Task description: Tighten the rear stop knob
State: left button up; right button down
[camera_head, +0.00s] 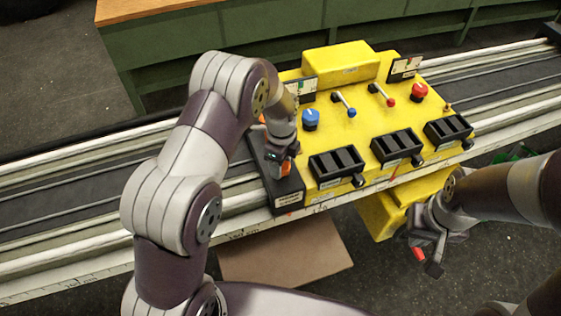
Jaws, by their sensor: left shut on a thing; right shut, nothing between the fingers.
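A black stop block (288,190) with a pale label at its near end sits across the rail at the left end of the yellow panel (345,125). My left gripper (281,162) reaches down over this block. It is shut on a small part there, taken to be the rear stop knob, which its fingers mostly hide. An orange-red patch shows at the fingertips; I cannot tell if it is knob or finger. My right gripper (427,257) is shut and empty, low at the right in front of the rail, with a red patch at one fingertip.
The panel carries a blue knob (311,119), a blue-tipped lever (345,104), a red-tipped lever (382,95), a red button (419,91) and several black bins (397,147). The long rail (85,205) runs behind and beside it. A brown board (285,253) lies below.

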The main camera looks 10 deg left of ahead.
dwell(0.3)
pick_arm(q)
jog(key=o, duration=1)
jog(key=shift+d, duration=0.1)
jog(key=shift+o, duration=0.2)
jog(key=shift+r, duration=0.3)
notch_tip(320, 180, up, 8)
jog(key=shift+d+r+b, duration=0.1)
jog(key=shift+b, duration=1.15)
notch_tip(320, 180, up, 4)
jog(key=shift+f+p, duration=0.1)
jog(key=shift+p, duration=0.65)
